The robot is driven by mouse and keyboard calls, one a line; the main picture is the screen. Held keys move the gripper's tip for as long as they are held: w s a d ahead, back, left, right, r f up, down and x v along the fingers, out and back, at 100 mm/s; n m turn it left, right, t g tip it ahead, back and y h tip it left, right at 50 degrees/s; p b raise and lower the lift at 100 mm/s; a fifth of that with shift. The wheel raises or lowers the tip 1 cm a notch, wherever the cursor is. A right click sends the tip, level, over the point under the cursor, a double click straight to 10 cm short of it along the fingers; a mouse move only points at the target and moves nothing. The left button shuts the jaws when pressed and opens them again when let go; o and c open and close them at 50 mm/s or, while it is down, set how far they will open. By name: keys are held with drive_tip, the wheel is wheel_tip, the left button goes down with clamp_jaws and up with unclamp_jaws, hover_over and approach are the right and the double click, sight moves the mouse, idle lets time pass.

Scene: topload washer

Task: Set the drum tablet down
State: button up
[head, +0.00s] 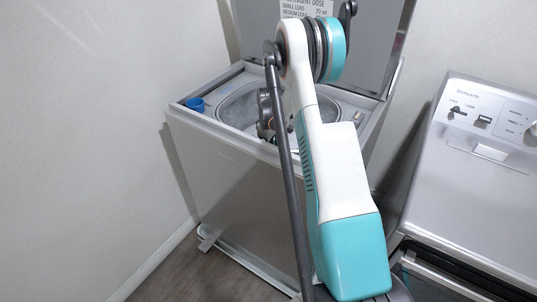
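The topload washer (235,165) stands with its lid (370,40) raised. Its round drum opening (235,106) shows grey metal inside and is partly covered by my arm. The end of my arm with my gripper (270,127) is at the right part of the drum opening. My arm hides most of it, and its fingers cannot be made out. The drum tablet is not visible; whether it is in the gripper or in the drum cannot be told.
A blue cup-like part (196,104) sits at the washer top's left corner. A second grey machine (480,150) with a control panel stands at the right. A white wall (90,130) is at the left. Some grey floor (185,275) is clear in front.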

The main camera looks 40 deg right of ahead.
wheel_tip(320, 180, up, 9)
drive_tip(key=p, duration=0.2)
drive_tip(key=shift+r+p, duration=0.15)
drive_tip(key=shift+p, duration=0.25)
idle(1.0)
